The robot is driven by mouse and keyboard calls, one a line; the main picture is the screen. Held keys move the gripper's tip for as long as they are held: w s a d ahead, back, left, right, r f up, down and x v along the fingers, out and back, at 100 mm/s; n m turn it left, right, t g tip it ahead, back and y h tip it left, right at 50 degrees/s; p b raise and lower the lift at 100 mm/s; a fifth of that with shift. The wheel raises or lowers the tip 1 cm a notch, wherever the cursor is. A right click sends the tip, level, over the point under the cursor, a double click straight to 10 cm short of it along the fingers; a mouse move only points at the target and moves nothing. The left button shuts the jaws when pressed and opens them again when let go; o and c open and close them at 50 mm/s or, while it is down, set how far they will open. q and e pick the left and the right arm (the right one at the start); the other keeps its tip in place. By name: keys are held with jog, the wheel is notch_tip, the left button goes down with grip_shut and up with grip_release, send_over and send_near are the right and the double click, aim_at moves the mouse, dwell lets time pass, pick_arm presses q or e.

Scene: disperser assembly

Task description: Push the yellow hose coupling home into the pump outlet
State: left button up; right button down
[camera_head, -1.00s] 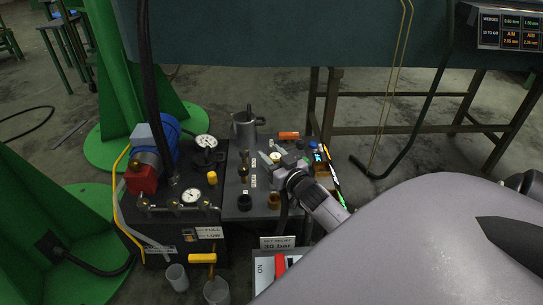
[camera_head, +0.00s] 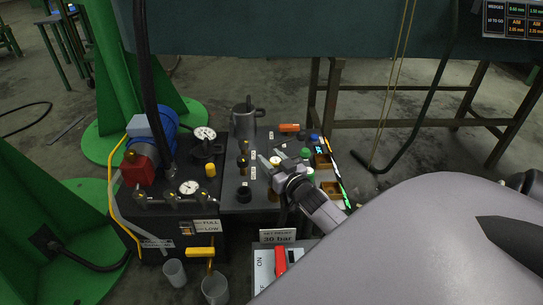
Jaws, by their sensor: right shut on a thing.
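My right gripper (camera_head: 268,165) reaches in from the lower right over the dark bench top, pointing left and away from me. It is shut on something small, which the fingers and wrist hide. A small yellow cap-like part (camera_head: 210,170) stands upright on the left half of the bench, apart from the gripper. I cannot tell whether it is the hose coupling. The pump unit, with a blue motor (camera_head: 163,127) and a red block (camera_head: 138,168), sits at the bench's left. I cannot make out its outlet. My left gripper is not in view.
Small trays (camera_head: 331,189) lie right of the gripper.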

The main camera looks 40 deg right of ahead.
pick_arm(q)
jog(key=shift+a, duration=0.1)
pick_arm(e)
jog(key=shift+f, duration=0.15)
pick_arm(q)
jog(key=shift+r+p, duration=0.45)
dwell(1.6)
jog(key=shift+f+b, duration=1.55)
pick_arm(e)
jog(key=shift+f, duration=2)
jog(key=c, duration=0.5)
grip_release()
jog(key=shift+f, duration=0.1)
pick_arm(q)
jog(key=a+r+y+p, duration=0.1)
jog(key=p, duration=0.4)
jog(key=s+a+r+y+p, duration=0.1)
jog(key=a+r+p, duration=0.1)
jog(key=p, duration=0.3)
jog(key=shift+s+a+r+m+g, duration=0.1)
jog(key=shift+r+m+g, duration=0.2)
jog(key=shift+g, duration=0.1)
pick_arm(e)
notch_tip(320, 180, up, 20)
